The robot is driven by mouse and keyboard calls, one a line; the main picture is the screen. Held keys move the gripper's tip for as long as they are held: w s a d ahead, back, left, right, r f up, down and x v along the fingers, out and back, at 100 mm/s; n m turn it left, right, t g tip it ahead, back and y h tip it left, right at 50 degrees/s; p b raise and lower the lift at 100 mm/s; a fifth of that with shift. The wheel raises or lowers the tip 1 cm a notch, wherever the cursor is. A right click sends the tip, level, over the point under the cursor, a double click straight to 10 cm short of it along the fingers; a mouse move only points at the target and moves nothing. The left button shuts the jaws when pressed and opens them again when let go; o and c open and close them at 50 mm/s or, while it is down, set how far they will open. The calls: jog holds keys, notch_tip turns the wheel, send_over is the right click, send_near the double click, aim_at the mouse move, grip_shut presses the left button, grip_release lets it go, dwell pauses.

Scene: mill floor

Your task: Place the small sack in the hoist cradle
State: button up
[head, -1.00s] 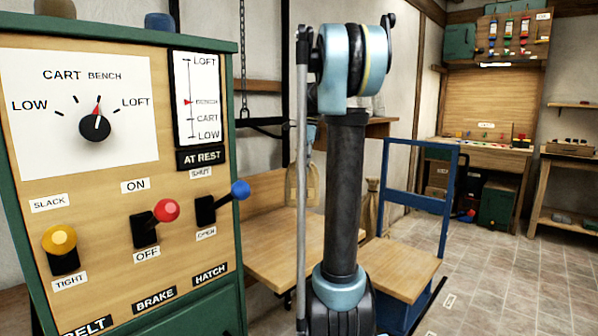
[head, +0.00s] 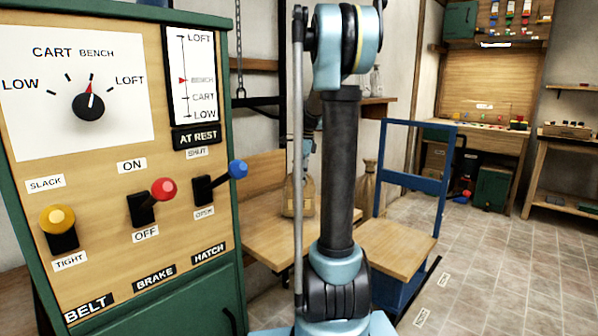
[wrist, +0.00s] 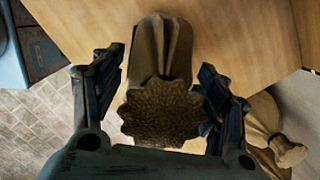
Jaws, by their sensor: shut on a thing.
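The small sack (head: 298,196) is tan and upright, partly hidden behind my arm in the head view. In the wrist view its gathered top (wrist: 162,115) lies between the two fingers of my gripper (wrist: 160,98). My gripper, mostly hidden in the head view (head: 309,145), is shut on it. The sack is over a pale wooden platform (head: 262,232) with a wooden back, below a hanging chain (head: 240,50) and dark bar. This platform may be the hoist cradle; I cannot be sure. I cannot tell whether the sack touches it.
A control panel (head: 150,190) with dial and levers stands close at left; its sign reads AT REST, its pointer BENCH. A blue cart (head: 408,244) with a wooden deck is right of the platform.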

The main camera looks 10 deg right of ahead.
jog(key=shift+f, duration=0.55)
jog(key=o, duration=2.1)
jog(key=shift+f, duration=0.1)
jog(key=r, duration=0.4)
jog(key=d+r, duration=0.1)
jog(key=r, duration=0.7)
jog(key=shift+s+d, duration=0.2)
jog(key=shift+d, duration=0.2)
jog(key=s+a+f+n, duration=0.1)
jog(key=s+f+n, duration=0.5)
jog(key=s, duration=0.5)
jog(key=s+a+f+n+t+h, duration=0.1)
jog(key=s+a+f+n, duration=0.1)
jog(key=s+f+n, duration=0.5)
jog(key=s+a+f+n+t, duration=0.1)
jog(key=s+f+n, duration=0.6)
jog(key=s+f, duration=0.4)
jog(key=s, duration=0.6)
jog(key=shift+a+h, duration=0.4)
